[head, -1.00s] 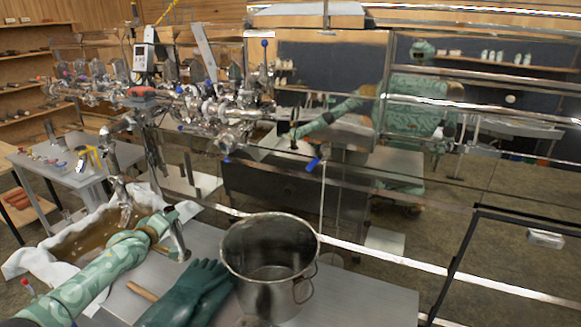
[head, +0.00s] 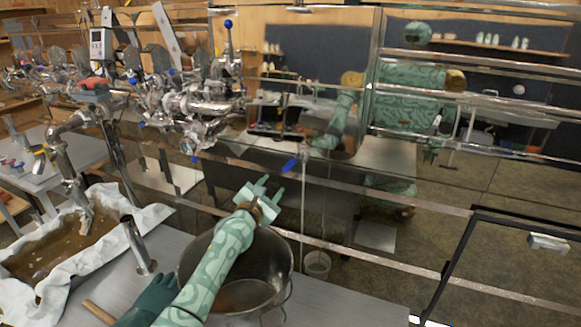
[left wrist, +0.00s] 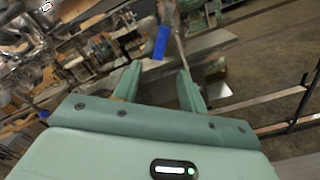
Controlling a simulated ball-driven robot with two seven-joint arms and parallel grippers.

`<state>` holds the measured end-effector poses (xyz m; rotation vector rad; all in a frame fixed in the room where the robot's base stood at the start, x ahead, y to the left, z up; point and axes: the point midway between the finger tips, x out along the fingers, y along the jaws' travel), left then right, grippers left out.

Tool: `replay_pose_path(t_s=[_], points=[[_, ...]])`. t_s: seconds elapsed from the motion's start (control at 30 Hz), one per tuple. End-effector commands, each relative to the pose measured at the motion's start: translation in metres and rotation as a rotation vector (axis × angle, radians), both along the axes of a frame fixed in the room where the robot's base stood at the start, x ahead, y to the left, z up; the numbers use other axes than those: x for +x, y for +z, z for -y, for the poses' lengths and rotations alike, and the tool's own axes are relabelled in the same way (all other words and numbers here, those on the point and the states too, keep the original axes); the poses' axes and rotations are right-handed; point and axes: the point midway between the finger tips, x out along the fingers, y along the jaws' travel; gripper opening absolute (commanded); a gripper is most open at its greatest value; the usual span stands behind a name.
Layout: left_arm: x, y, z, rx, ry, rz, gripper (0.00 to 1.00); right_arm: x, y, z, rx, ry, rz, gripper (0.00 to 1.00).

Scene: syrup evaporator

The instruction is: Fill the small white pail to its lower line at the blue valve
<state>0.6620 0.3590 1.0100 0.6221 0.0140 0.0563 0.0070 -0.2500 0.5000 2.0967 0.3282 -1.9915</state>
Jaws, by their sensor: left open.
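A blue valve handle (head: 290,163) sits above a thin upright pipe, beyond the large steel pot. A small whitish pail (head: 317,263) stands low behind the pot, under the rails; its level line is too small to see. My left gripper (head: 271,186) is open and empty. It reaches over the pot with its fingers toward the blue handle, apart from it in the head view. In the left wrist view the blue handle (left wrist: 161,42) shows beyond and between the spread fingertips (left wrist: 158,70). My right gripper is not in view.
The large steel pot (head: 190,272) stands on the metal table (head: 345,305) under my left arm. Green gloves (head: 150,300) and a wooden handle (head: 98,312) lie beside it. A cloth-lined tray (head: 25,295) with brown liquid is at left. Steel rails and pipework cross behind.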

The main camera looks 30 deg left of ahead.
Motion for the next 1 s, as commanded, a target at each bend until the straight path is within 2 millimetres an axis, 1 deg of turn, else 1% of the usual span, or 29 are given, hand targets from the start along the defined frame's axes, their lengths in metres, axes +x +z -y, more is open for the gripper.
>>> replay_pose_path(t_s=[0.03, 0.13, 0.3, 0.4, 0.5, 0.6, 0.7, 0.97, 1.0], points=[[0.013, -0.006, -0.001, 0.002, 0.001, -0.001, 0.42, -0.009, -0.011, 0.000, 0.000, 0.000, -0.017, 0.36], [0.040, -0.009, -0.003, 0.004, 0.000, -0.003, 0.42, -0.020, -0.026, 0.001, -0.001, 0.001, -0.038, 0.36], [0.083, -0.011, -0.006, 0.007, 0.001, -0.006, 0.42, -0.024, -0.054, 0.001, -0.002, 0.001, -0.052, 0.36], [0.104, -0.012, -0.007, 0.005, 0.000, -0.006, 0.42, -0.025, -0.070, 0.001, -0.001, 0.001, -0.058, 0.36], [0.118, -0.010, -0.007, 0.005, 0.000, -0.005, 0.42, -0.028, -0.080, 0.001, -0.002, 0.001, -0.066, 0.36], [0.127, -0.007, -0.008, 0.004, 0.001, -0.005, 0.42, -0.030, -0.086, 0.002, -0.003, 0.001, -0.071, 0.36], [0.131, -0.004, -0.009, 0.004, 0.001, -0.003, 0.42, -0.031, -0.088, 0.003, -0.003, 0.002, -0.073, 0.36], [0.132, -0.001, -0.009, 0.005, 0.001, -0.002, 0.42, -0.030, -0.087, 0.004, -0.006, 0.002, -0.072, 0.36], [0.132, -0.001, -0.009, 0.005, 0.001, -0.002, 0.36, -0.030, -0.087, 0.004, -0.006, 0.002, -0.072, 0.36]])
